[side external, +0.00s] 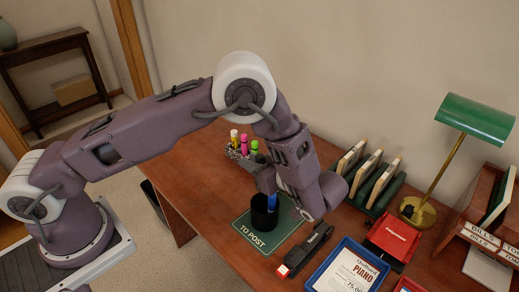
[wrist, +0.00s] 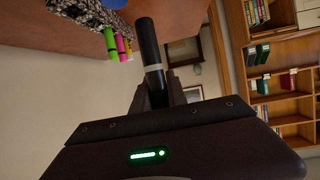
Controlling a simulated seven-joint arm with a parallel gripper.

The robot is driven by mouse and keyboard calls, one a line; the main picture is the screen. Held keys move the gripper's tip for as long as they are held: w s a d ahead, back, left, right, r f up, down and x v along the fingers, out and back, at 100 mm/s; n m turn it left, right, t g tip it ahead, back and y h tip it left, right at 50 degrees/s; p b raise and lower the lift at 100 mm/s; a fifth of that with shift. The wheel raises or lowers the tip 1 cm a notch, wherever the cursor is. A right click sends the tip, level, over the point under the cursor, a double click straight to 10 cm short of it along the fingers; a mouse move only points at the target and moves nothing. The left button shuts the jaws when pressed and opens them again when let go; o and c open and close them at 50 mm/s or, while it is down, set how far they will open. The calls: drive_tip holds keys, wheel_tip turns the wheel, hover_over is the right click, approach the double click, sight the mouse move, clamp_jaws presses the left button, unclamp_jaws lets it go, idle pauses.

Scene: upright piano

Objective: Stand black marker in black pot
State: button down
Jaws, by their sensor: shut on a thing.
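A black marker (wrist: 149,42) with a pale band extends out from my gripper (wrist: 160,94) in the wrist view. My gripper is shut on it near one end. In the side external view my gripper (side external: 266,178) is just above and behind the black pot (side external: 263,213), and the marker is hard to make out against the dark fingers. The pot stands upright on a green "TO POST" mat (side external: 247,235). Something blue (side external: 271,202) shows at the pot's mouth. I cannot tell whether the gripper touches the pot.
A speckled holder (side external: 236,153) with yellow, pink and green markers stands behind the pot. A blue tray (side external: 346,268), a green rack (side external: 374,186), a red box (side external: 392,237) and a green lamp (side external: 475,117) fill the right side.

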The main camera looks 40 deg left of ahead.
wheel_tip(320, 180, down, 7)
idle(0.8)
drive_tip(key=c, duration=0.8)
unclamp_jaws()
drive_tip(key=shift+c, duration=0.2)
wheel_tip(320, 180, up, 7)
idle(0.3)
idle(0.4)
